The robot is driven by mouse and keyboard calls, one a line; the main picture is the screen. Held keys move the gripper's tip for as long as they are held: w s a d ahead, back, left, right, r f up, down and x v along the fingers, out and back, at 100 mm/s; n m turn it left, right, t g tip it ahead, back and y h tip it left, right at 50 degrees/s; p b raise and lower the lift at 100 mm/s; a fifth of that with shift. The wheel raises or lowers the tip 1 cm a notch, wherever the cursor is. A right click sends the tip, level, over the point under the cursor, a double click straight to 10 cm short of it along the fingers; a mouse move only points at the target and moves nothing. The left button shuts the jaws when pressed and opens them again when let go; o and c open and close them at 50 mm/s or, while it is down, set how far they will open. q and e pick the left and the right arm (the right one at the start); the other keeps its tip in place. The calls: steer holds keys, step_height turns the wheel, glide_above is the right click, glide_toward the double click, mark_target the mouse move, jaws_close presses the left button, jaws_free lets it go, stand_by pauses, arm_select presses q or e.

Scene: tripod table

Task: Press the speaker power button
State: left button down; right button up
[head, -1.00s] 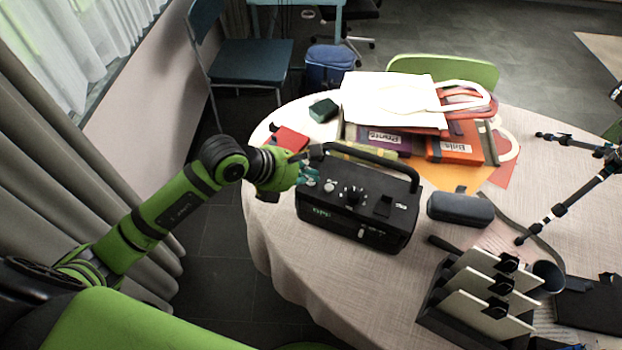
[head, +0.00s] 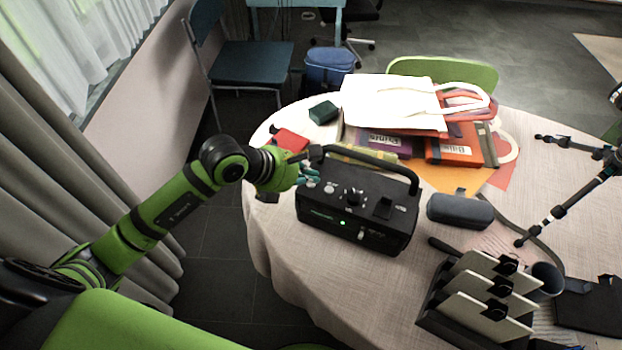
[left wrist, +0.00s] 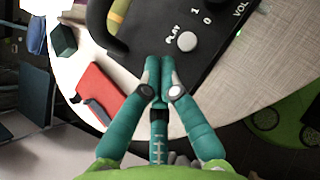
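The speaker (head: 360,210) is a black box with a carry handle, standing on the round table (head: 275,240). A small green light glows on its front. Its top has a knob, a switch and a small round button (head: 330,187). My left gripper (head: 312,178) is at the left end of the speaker's top. In the left wrist view its teal fingers (left wrist: 158,70) are together and empty, tips over the speaker top's edge. A round silver button (left wrist: 187,41) marked PLAY shows just beyond them. I cannot tell whether the tips touch a control. My right gripper is out of view.
A red item (head: 291,139) and a dark green box (head: 323,111) lie behind my gripper. A white tote bag (head: 390,100) lies on books at the back. A grey case (head: 460,210), a card rack (head: 490,300) and a tripod (head: 560,208) stand to the right.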

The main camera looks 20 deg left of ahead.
mark_target(309, 186)
arm_select(q)
steer(key=shift+r, duration=0.3)
step_height(309, 186, up, 5)
steer(key=p, duration=0.3)
steer(key=shift+p, duration=0.35)
steer(key=shift+f, duration=0.1)
steer(key=shift+d, duration=0.1)
stand_by(0.4)
